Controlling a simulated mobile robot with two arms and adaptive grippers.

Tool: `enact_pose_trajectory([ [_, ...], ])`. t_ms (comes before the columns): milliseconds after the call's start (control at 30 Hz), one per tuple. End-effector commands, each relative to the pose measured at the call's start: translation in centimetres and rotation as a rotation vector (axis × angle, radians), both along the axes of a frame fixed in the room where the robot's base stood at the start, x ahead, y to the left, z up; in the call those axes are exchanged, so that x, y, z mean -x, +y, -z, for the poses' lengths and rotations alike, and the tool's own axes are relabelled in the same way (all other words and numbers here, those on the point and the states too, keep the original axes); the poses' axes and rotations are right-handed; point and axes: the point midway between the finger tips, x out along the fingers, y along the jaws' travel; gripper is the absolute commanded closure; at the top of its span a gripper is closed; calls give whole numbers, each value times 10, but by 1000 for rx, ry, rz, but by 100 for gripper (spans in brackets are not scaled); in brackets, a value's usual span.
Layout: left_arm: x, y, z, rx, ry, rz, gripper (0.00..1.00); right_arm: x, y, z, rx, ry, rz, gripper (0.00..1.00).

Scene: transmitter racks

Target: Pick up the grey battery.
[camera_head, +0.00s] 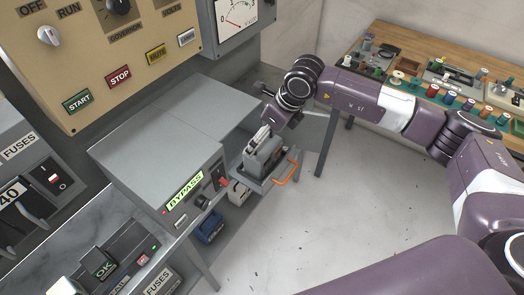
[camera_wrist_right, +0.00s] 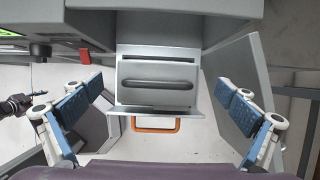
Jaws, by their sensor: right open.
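The grey battery (camera_head: 266,158) is a grey block on a small grey tray with an orange handle (camera_head: 287,174), at the front of the bypass cabinet. In the wrist view the battery (camera_wrist_right: 156,91) shows its top with a dark grip bar, and the orange handle (camera_wrist_right: 156,125) lies below it. My right gripper (camera_head: 262,142) is over the battery in the head view. In the wrist view my right gripper (camera_wrist_right: 159,112) is open, its blue-padded fingers apart on either side of the battery with gaps. My left gripper does not show in the head view.
The grey cabinet with the lit BYPASS sign (camera_head: 185,191) stands beside the battery. A blue battery (camera_head: 211,228) and a pale one (camera_head: 239,193) sit below. A wooden workbench (camera_head: 411,46) with small parts stands at the back right. The floor in front is clear.

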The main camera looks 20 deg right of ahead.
Motion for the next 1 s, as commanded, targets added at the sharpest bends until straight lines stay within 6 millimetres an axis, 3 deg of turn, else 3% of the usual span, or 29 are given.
enact_pose_trajectory([
  [200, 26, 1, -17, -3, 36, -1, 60, -6, 7, 22, 0, 4, -1, 0],
  [300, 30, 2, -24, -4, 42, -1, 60, -10, 11, 36, 0, 4, 0, 0],
  [500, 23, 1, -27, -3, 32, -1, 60, -17, 15, 55, -2, 0, 1, 0],
  [733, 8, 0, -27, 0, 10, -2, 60, -17, 15, 56, -1, -1, 0, 0],
  [1000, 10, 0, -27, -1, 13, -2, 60, -17, 15, 56, -1, -1, 0, 30],
])
